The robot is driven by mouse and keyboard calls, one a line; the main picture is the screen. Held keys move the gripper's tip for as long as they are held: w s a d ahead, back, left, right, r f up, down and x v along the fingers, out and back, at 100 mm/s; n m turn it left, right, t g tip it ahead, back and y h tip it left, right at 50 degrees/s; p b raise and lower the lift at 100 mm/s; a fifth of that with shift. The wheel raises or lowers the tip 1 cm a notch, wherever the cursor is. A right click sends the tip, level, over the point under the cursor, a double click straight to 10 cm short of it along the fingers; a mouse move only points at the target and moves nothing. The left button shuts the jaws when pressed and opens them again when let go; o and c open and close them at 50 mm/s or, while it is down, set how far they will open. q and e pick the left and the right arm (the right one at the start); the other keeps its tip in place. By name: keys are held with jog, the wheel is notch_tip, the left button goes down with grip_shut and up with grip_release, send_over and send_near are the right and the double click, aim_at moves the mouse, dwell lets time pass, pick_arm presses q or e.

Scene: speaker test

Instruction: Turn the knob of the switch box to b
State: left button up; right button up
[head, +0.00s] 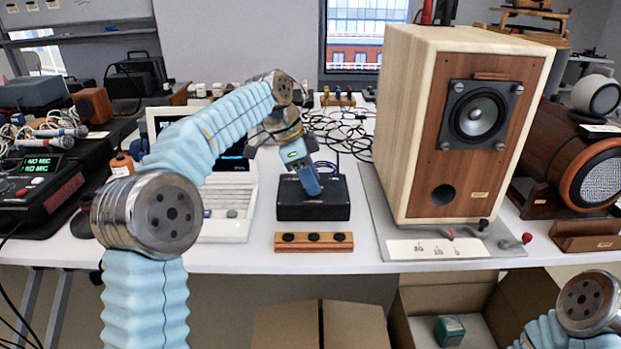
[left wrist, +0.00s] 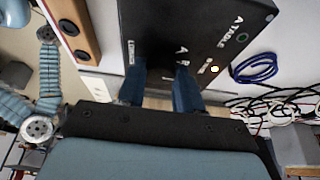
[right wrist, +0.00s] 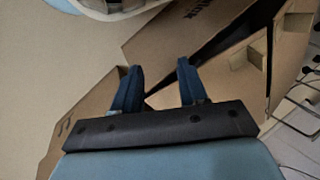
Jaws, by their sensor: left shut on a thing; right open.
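The switch box (head: 290,208) is a black box on the white table, left of the big wooden speaker. My left gripper (head: 311,188) points down onto its top. In the left wrist view the box's black face (left wrist: 205,30) shows white lettering, including "A TABLE", an "A" and a "B", a green ring and a small lit lamp (left wrist: 214,69). The blue fingers of my left gripper (left wrist: 160,85) are shut on the knob, which is mostly hidden between them; its setting cannot be read. My right gripper (right wrist: 158,78) is open and empty, above cardboard boxes.
A wooden strip with black discs (head: 314,242) lies in front of the box. The wooden speaker (head: 405,130) stands close on the right, on a grey slab. Loose cables (head: 345,130) lie behind. A beige device (head: 230,215) stands left. Cardboard boxes (head: 355,325) are below the table edge.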

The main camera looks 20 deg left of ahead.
pick_arm(q)
jog(key=o, duration=1)
jog(key=shift+o, duration=0.2)
jog(key=v, duration=0.7)
jog(key=shift+r, duration=0.25)
jog(key=shift+a, duration=0.15)
